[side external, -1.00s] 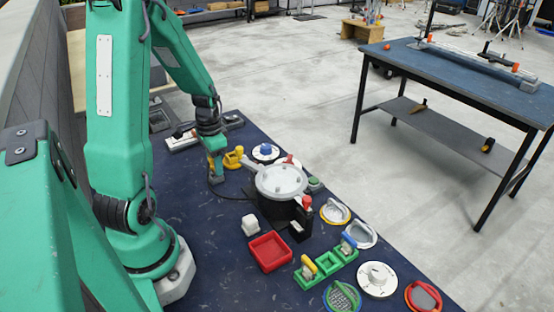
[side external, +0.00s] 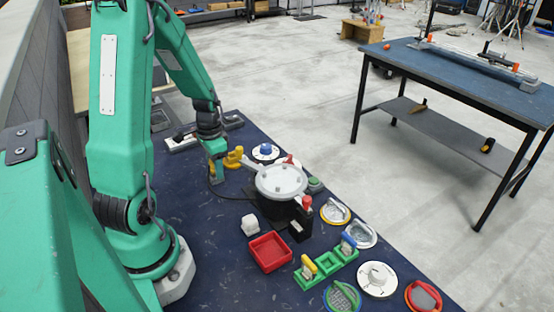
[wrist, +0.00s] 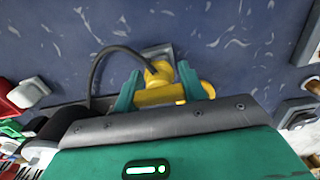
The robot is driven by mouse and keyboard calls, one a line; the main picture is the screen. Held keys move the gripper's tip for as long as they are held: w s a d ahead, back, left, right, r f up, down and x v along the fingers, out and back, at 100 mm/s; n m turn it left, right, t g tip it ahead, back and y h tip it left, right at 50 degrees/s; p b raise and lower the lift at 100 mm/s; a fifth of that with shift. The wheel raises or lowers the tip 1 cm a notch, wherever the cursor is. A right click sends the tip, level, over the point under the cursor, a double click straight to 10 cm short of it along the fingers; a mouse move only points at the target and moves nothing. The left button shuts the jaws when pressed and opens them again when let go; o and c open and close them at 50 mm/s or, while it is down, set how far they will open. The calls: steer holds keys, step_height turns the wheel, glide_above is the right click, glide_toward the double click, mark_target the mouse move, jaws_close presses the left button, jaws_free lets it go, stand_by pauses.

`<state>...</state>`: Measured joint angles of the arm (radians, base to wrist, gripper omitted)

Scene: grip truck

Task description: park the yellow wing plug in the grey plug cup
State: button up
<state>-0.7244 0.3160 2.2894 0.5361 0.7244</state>
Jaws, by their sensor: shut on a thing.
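The yellow wing plug (wrist: 163,92) is between the two green fingers of my gripper (wrist: 160,74) in the wrist view, with a black cable curving from it. My gripper is shut on it. A grey squarish piece (wrist: 158,50), seemingly the grey plug cup, shows just beyond the plug's round end. The plug partly covers it, so I cannot tell whether the plug is in it or above it. In the side external view my gripper (side external: 217,176) is low over the dark blue mat. A yellow part (side external: 234,158) shows right beside it; whether it belongs to the plug is unclear.
A round grey-lidded pot (side external: 281,181) stands right of my gripper. A white dial with a blue knob (side external: 265,152) lies behind. A red tray (side external: 269,252) and a white block (side external: 250,224) are nearer the camera. The mat (side external: 205,235) left of these is clear.

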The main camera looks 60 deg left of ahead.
steer(key=shift+f, duration=0.9)
stand_by(2.0)
steer(key=o, duration=1.4)
steer(key=shift+r, duration=3.75)
steer(key=shift+d+r, duration=0.1)
